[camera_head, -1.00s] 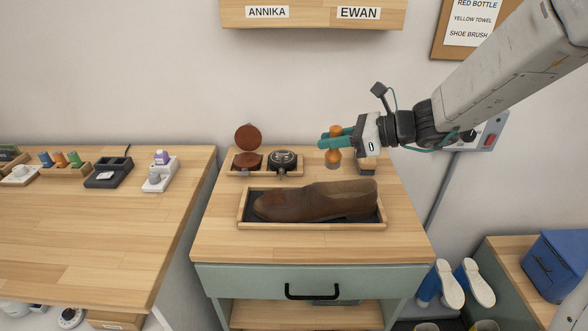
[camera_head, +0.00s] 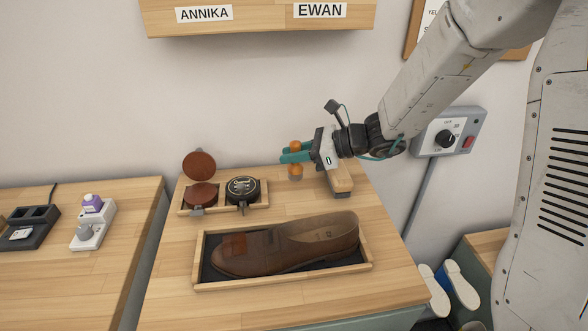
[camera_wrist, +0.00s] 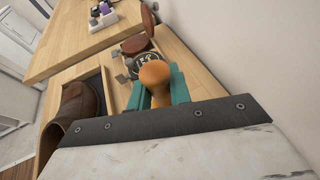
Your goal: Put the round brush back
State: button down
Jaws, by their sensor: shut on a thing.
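The round brush (camera_head: 296,169) has an orange-brown knobbed handle and a short greyish lower end. My gripper (camera_head: 291,154) is shut on its handle, with the teal fingers on either side. The brush is upright at the back of the light wooden worktop (camera_head: 228,223), right of the polish tins. I cannot tell whether its lower end touches the top. In the wrist view, the rounded handle end (camera_wrist: 155,74) shows between the teal fingers (camera_wrist: 158,90); the lower end is hidden there.
A brown shoe (camera_head: 290,247) lies in a shallow tray (camera_head: 280,279) in front. A small tray (camera_head: 225,209) holds an opened brown tin (camera_head: 200,193) and a dark tin (camera_head: 242,189). A wooden block brush (camera_head: 341,179) stands just right of the gripper. The wall is close behind.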

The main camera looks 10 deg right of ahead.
aim_at(300, 168)
jog(key=shift+f, duration=2.1)
jog(key=shift+f, duration=0.1)
jog(key=c, duration=1.3)
grip_release()
